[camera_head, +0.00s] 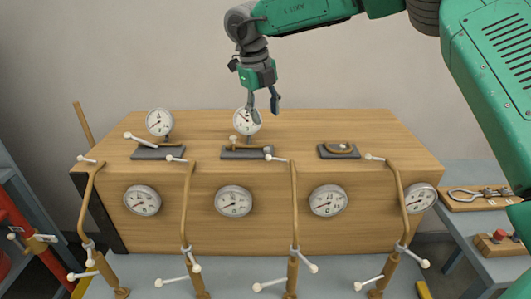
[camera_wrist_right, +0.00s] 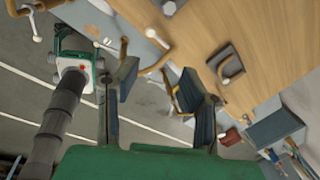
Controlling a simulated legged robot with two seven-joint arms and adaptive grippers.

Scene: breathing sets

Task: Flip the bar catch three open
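Three dark catch plates sit in a row on the wooden box (camera_head: 290,122): left plate (camera_head: 158,154), middle plate (camera_head: 240,154) and right plate (camera_head: 327,154). The right plate carries a short curved tan bar (camera_head: 343,149) lying low; I cannot tell which catch is number three. A dark plate with a tan bar also shows in the right wrist view (camera_wrist_right: 228,66). My right gripper (camera_head: 264,108) is open and empty above the box, its fingertips in front of the middle gauge. Its fingers also show in the wrist view (camera_wrist_right: 160,105). What appears to be my left gripper (camera_wrist_right: 72,45) shows there, fingers unclear.
Two gauges (camera_head: 159,122) stand on the box top. Several gauges (camera_head: 234,201) line its front, behind upright brass posts (camera_head: 294,215) with white-knobbed levers. A side table (camera_head: 485,227) at right bears boards with fittings. The box top's right part is mostly clear.

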